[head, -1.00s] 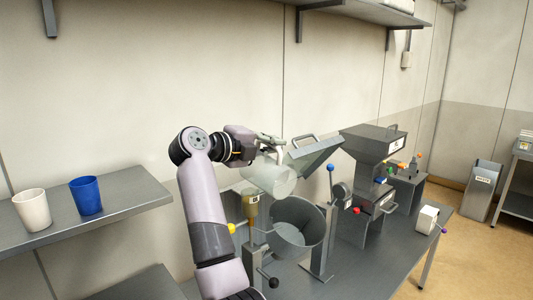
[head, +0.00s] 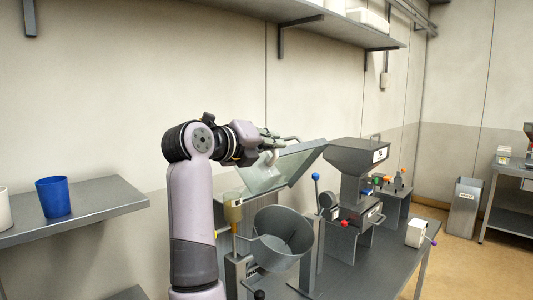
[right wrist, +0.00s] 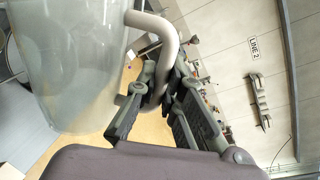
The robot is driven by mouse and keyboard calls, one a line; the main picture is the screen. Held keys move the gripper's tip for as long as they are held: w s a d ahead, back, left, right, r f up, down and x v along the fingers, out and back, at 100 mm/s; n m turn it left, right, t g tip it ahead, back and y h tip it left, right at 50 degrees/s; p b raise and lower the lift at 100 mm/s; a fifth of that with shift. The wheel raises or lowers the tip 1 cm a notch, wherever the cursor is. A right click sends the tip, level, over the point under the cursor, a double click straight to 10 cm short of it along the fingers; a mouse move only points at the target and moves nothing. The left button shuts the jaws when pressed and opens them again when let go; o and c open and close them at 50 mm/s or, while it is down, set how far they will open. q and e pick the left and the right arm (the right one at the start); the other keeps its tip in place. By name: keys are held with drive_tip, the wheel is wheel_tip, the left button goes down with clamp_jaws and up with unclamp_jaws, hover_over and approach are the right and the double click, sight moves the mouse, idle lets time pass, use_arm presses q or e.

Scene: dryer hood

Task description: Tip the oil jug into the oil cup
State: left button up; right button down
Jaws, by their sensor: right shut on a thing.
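The oil jug (head: 258,177) is translucent and pale, with a whitish handle. My right gripper (head: 268,143) is shut on that handle. In the right wrist view the jug (right wrist: 75,60) fills the upper left, and the fingers (right wrist: 165,88) close on its curved handle (right wrist: 160,35). In the head view the jug appears tilted, just above and to the right of the oil cup (head: 233,209). I cannot tell whether oil is flowing. My left gripper is not in view.
A grey open drum (head: 283,236) stands right of the cup, with a tilted grey panel (head: 298,163) behind the jug. A blue-knobbed lever (head: 316,177) and a hopper machine (head: 357,165) stand farther right. A blue cup (head: 53,196) sits on the left shelf.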

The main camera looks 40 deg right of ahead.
sight(265, 170)
drive_tip(key=shift+s+f+m+b, duration=0.2)
drive_tip(key=shift+f+m+b, duration=0.1)
drive_tip(key=shift+f+b, duration=0.1)
drive_tip(key=f+m+b, duration=0.1)
drive_tip(key=b, duration=0.1)
drive_tip(key=f+m+t+b, duration=0.1)
drive_tip(key=m+b, duration=0.1)
drive_tip(key=b, duration=0.1)
drive_tip(key=shift+s+f, duration=0.1)
drive_tip(key=shift+s, duration=0.1)
drive_tip(key=shift+w+f+m+h+b, duration=0.1)
drive_tip(key=shift+f+m+h+b, duration=0.3)
drive_tip(key=shift+f+m+b, duration=0.35)
drive_tip(key=m+b, duration=0.1)
drive_tip(key=f+b, duration=0.1)
drive_tip(key=shift+w+f+m+b, duration=0.25)
drive_tip(key=shift+w+m+b, duration=0.1)
drive_tip(key=shift+w, duration=0.05)
use_arm(q)
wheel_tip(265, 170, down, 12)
drive_tip(key=b, duration=0.1)
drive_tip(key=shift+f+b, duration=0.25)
drive_tip(key=shift+b, duration=0.1)
use_arm(e)
drive_tip(key=shift+w+f+m+t+h, duration=0.3)
drive_tip(key=shift+f+m, duration=0.3)
drive_tip(key=shift+m, duration=0.3)
